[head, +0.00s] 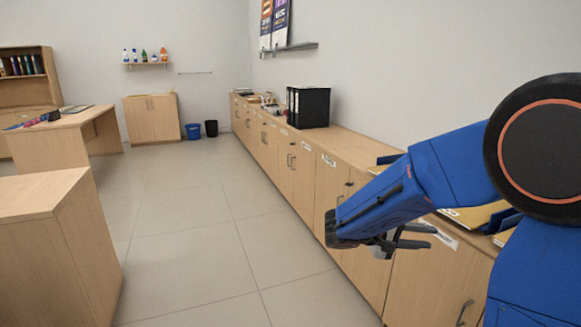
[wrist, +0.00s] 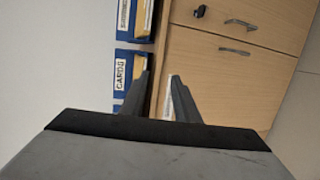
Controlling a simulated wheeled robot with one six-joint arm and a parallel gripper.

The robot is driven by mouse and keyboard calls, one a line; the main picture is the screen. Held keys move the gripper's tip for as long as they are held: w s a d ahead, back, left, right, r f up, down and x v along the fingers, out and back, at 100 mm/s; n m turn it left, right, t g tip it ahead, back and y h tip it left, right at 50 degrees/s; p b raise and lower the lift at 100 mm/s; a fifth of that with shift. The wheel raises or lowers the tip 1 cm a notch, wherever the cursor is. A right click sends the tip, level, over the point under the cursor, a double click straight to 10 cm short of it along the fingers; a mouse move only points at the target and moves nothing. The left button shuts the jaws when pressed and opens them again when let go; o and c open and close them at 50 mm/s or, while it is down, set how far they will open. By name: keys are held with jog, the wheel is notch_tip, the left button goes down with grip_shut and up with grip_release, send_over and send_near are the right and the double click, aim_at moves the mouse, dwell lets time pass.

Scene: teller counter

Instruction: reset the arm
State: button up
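My blue arm (head: 385,200) reaches in from the right in the head view, over the front edge of the long wooden counter. My gripper (head: 430,236) is at its end, with two dark fingers pointing right. In the wrist view my gripper (wrist: 161,75) has its fingers apart, with a gap through which the cabinet front shows. Nothing is seen held between them.
Blue trays with yellow folders (head: 476,216) lie on the near counter (head: 345,145); a labelled blue tray (wrist: 125,70) shows in the wrist view. Black binders (head: 308,107) stand farther along. A wooden desk (head: 40,240) is at left. The floor (head: 200,230) between is clear.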

jog(key=s+d+f+m+g+y, duration=0.1)
jog(key=s+f+m+g+y, duration=0.15)
jog(key=s+y, duration=0.95)
jog(key=s+a+t+y, duration=0.1)
jog(key=s+a+t, duration=0.1)
jog(key=s+a, duration=0.3)
jog(key=s+a+t+y, duration=0.2)
jog(key=s+a+t, duration=0.1)
jog(key=s, duration=0.6)
jog(key=shift+s+a, duration=0.35)
jog(key=shift+a, duration=0.55)
